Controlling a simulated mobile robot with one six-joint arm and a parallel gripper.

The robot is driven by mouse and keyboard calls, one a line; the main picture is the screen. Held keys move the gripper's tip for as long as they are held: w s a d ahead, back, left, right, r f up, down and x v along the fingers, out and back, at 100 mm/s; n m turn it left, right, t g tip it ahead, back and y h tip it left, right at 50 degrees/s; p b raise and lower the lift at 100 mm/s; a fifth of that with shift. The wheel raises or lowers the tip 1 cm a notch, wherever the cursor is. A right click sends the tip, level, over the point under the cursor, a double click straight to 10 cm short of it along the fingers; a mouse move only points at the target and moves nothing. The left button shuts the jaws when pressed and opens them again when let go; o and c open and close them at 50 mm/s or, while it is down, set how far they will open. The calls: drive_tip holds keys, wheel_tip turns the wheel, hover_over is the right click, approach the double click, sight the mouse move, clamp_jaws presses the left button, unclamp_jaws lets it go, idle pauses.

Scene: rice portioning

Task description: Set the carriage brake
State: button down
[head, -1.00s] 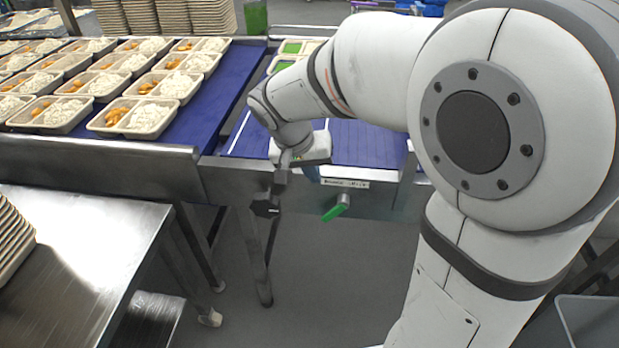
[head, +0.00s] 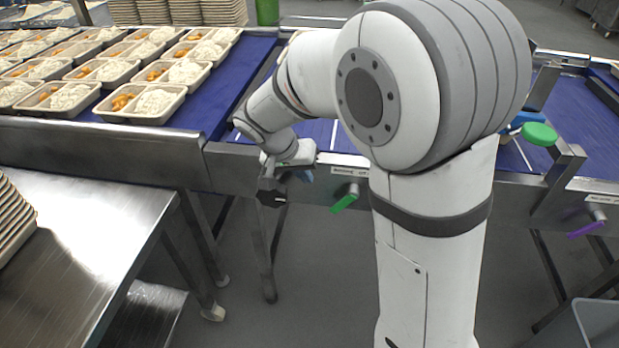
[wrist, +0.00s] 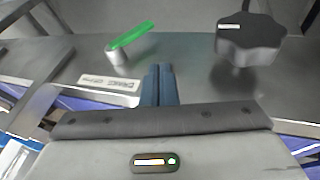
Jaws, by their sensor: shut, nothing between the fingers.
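A green lever (head: 346,200) sticks out from the steel front rail of the blue belt, under a small white label (head: 350,171) whose text I cannot read surely. The lever lies slanted on a grey hub, and it also shows at upper left in the wrist view (wrist: 135,37). A dark lobed knob (head: 271,197) sits on the rail to its left; in the wrist view the knob (wrist: 250,38) is at upper right. My gripper (wrist: 158,82) has its blue fingers shut and empty, between lever and knob, apart from both. In the head view my gripper (head: 307,177) is small and partly hidden.
Filled food trays (head: 143,103) cover the left blue belt. A steel table (head: 90,235) with stacked trays is at left. At right are a purple lever (head: 588,229), a green round knob (head: 540,134) and a grey bin (head: 598,325). Open floor lies below the rail.

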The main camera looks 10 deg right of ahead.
sight(344, 200)
drive_tip(key=b+x, duration=0.1)
drive_tip(key=x, duration=0.6)
drive_tip(key=shift+d+f, duration=0.1)
drive_tip(key=shift+f, duration=0.3)
drive_tip(key=shift+s+d+f, duration=0.2)
drive_tip(key=shift+d+f, duration=0.45)
drive_tip(key=shift+d, duration=0.35)
drive_tip(key=shift+s+d+f, duration=0.15)
drive_tip(key=shift+d+f, duration=0.2)
drive_tip(key=shift+d, duration=0.2)
drive_tip(key=shift+d+f, duration=0.1)
